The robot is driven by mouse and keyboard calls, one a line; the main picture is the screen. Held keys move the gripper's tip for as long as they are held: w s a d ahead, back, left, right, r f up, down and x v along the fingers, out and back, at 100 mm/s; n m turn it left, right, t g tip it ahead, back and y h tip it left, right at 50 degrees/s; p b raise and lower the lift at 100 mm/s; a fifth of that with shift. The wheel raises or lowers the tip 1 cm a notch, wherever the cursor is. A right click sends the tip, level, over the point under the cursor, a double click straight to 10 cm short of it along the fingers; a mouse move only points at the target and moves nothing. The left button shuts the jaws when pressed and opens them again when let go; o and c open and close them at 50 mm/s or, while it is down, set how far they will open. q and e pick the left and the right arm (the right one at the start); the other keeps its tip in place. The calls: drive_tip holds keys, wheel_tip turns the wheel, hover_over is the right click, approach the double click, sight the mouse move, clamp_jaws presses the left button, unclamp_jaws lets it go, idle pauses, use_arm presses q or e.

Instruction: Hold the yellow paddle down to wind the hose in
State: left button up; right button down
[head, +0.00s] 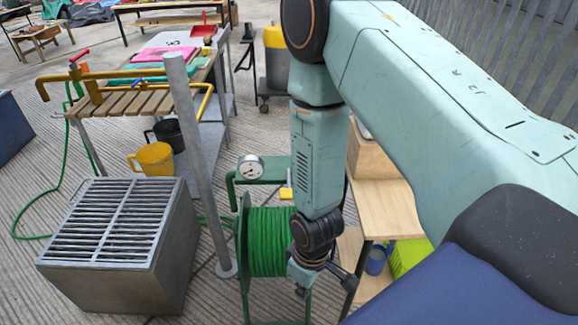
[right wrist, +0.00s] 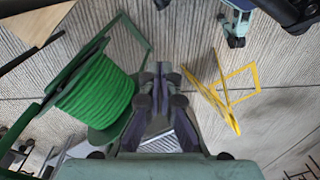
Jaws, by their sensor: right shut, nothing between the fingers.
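The yellow paddle (head: 286,193) shows as a small yellow piece at the top of the green reel frame (head: 262,171), beside my right forearm, which may hide part of it. Green hose (head: 268,240) is wound on the reel's drum; it also shows in the right wrist view (right wrist: 97,92). My right gripper (head: 301,290) hangs low in front of the reel's right side, pointing down. In the right wrist view its fingers (right wrist: 161,72) are together and empty, apart from the drum. My left gripper is not clearly seen.
A round gauge (head: 250,168) sits on the reel frame. A grey post (head: 198,160) and a grated metal box (head: 120,235) stand to its left. A wooden shelf (head: 385,210) is close on the right. A yellow frame (right wrist: 235,92) shows at right in the wrist view.

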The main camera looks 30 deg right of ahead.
drive_tip(key=w+d+r+n+p, duration=0.2)
drive_tip(key=w+r+p, duration=0.1)
drive_tip(key=w+r, duration=0.4)
drive_tip(key=w+d+r+n+p, duration=0.25)
drive_tip(key=w+r, duration=0.35)
drive_tip(key=r, duration=0.4)
wheel_tip(320, 180, up, 11)
drive_tip(key=n+p, duration=0.3)
hover_over(290, 192)
drive_tip(key=shift+h, duration=0.4)
wheel_tip(290, 192, down, 14)
drive_tip(key=shift+s+r+b, duration=0.1)
drive_tip(key=shift+b, duration=0.25)
drive_tip(key=shift+f, duration=0.2)
